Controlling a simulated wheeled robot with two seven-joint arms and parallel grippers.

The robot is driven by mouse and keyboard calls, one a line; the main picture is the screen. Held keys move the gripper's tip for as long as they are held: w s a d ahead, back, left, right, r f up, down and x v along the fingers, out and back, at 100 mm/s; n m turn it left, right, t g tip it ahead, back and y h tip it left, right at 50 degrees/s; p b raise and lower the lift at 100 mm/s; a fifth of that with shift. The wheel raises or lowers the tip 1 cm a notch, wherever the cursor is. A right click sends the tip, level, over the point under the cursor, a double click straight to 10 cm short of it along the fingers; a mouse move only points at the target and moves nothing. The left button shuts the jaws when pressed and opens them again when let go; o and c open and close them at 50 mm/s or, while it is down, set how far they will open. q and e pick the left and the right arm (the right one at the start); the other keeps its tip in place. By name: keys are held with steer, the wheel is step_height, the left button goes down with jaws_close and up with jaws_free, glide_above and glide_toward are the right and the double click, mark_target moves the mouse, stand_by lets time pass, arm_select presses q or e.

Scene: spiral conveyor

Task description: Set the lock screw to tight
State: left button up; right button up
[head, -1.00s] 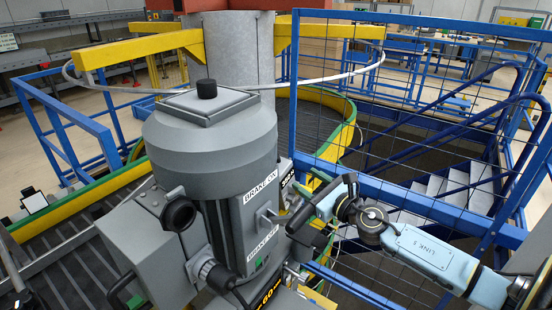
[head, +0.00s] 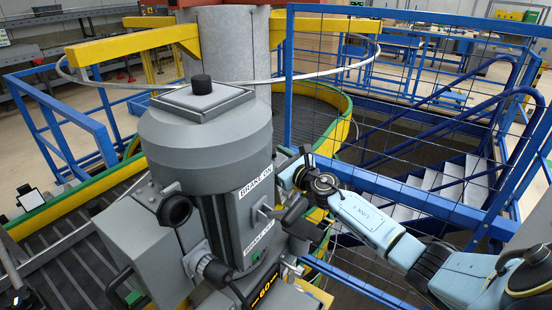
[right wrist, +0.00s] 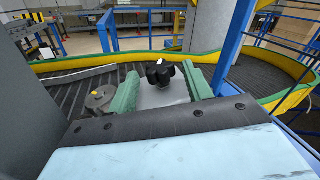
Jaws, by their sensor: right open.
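The lock screw appears to be the black lobed knob (right wrist: 160,73) with a white mark on top, seen in the right wrist view above a pale grey surface. My right gripper (right wrist: 162,80) is open, with one green finger on each side of the knob. Gaps show between the knob and both fingers, so it is not gripped. In the head view my right gripper (head: 303,220) is beside the right side of the grey motor housing (head: 207,140); the knob cannot be made out there. My left gripper is not in view.
A grey disc (right wrist: 100,98) with a yellow dot lies left of the fingers. Blue railing (head: 400,195) with wire mesh stands behind my right arm.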

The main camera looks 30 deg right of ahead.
steer(key=shift+c, duration=0.3)
steer(key=c, duration=0.9)
steer(key=shift+a+m+h+p, duration=0.25)
steer(key=shift+m+h+p, duration=0.5)
steer(key=shift+h, duration=0.45)
steer(key=shift+a+m+h, duration=0.1)
steer(key=shift+m+h, duration=0.45)
steer(key=shift+h, duration=0.15)
steer(key=shift+w+a+f+m+h, duration=0.1)
steer(key=shift+m+h, duration=1.1)
steer(key=shift+h, duration=0.6)
steer(key=o, duration=1)
steer(key=shift+c, duration=0.2)
